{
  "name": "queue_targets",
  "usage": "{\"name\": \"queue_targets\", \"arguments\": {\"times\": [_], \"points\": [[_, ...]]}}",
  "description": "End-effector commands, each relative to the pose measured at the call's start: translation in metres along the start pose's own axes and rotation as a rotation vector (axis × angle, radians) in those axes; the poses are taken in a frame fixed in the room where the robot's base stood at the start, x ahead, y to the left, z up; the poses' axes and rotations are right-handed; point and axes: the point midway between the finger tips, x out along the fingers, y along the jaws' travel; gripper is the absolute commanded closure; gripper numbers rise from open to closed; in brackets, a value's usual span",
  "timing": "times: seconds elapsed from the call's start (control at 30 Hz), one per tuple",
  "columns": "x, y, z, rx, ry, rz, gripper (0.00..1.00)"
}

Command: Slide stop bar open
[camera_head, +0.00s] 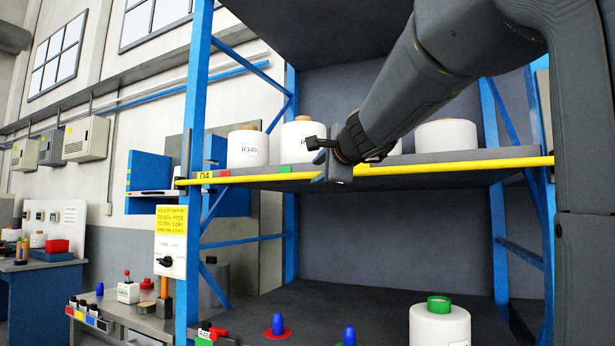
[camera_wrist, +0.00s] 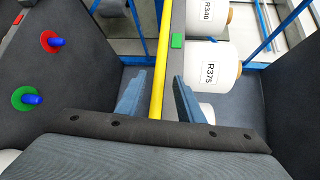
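The yellow stop bar (camera_head: 450,166) runs along the front edge of the upper shelf (camera_head: 290,178), in front of white bobbins. In the wrist view the bar (camera_wrist: 160,85) passes lengthwise between the two blue-grey fingers of my gripper (camera_wrist: 160,76). The fingers are spread, one on each side of the bar, with a visible gap on the left; contact on the right is hard to judge. In the head view my gripper (camera_head: 338,168) is at the shelf edge, partly covered by my own arm.
Bobbin R340 (camera_head: 247,149), bobbin R375 (camera_wrist: 213,72) and another white bobbin (camera_head: 446,136) stand behind the bar. Blue rack posts (camera_head: 193,110) flank the shelf. Below are a green-topped bobbin (camera_head: 440,326) and blue pegs on red (camera_head: 278,325) and green discs.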

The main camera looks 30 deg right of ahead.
Motion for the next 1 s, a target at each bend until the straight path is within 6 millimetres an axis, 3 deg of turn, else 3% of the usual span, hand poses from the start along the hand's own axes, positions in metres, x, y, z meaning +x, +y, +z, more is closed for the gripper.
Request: {"name": "queue_targets", "arguments": {"times": [0.23, 0.77, 0.87, 0.97, 1.0], "points": [[-0.021, 0.0, 0.0, 0.0, 0.001, -0.001, 0.66], [-0.021, 0.001, 0.0, 0.0, 0.0, 0.001, 0.66], [-0.017, 0.013, 0.003, -0.02, -0.006, 0.025, 0.66], [-0.007, 0.047, 0.008, -0.077, -0.022, 0.089, 0.66], [-0.003, 0.067, 0.012, -0.111, -0.032, 0.125, 0.66]]}}
